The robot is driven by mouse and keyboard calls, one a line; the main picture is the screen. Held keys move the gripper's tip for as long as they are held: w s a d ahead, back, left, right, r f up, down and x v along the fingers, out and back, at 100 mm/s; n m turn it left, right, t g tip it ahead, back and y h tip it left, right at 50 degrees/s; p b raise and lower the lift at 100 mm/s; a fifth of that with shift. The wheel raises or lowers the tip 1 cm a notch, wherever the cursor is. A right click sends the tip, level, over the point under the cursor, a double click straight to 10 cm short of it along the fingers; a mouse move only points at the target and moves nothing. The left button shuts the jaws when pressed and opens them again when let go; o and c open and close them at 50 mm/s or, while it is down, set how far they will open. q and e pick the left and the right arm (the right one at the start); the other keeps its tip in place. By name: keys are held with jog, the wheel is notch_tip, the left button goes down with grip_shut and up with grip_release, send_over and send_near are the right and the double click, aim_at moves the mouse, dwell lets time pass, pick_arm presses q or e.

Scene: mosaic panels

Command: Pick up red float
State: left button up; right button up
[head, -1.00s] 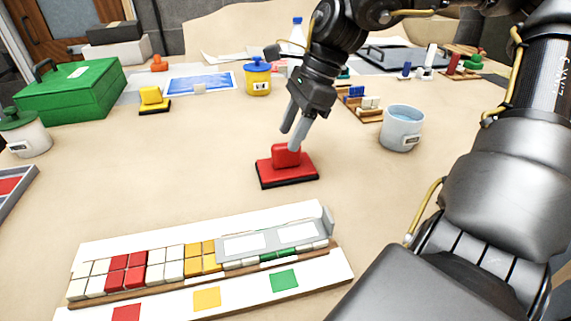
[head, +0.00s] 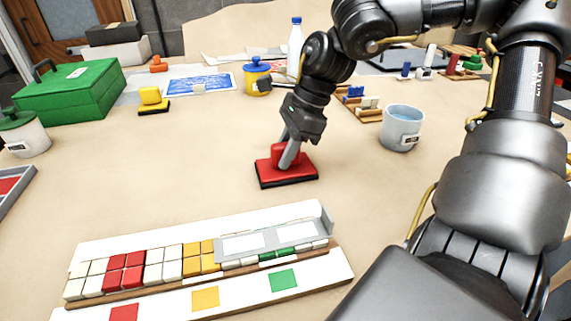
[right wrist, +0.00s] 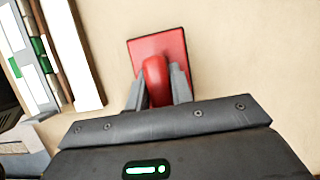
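The red float (head: 304,171) lies flat on the table near the middle of the head view. It is a red block on a dark-edged base with a raised red handle. My right gripper (head: 288,154) has come down over it from above, with one finger on each side of the handle. The right wrist view shows the float's red plate (right wrist: 158,45) and its handle between the two fingers (right wrist: 159,88). The fingers look open and very close to the handle; contact is unclear. My left gripper is not in view.
A tile panel (head: 90,288) with a grey stencil lies in front of the float. A grey-blue cup (head: 402,128) stands to the right. A yellow float (head: 152,98), a green box (head: 72,92) and a yellow pot (head: 257,78) stand behind. The table just left of the float is clear.

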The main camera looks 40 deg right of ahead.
aim_at(285, 143)
grip_shut()
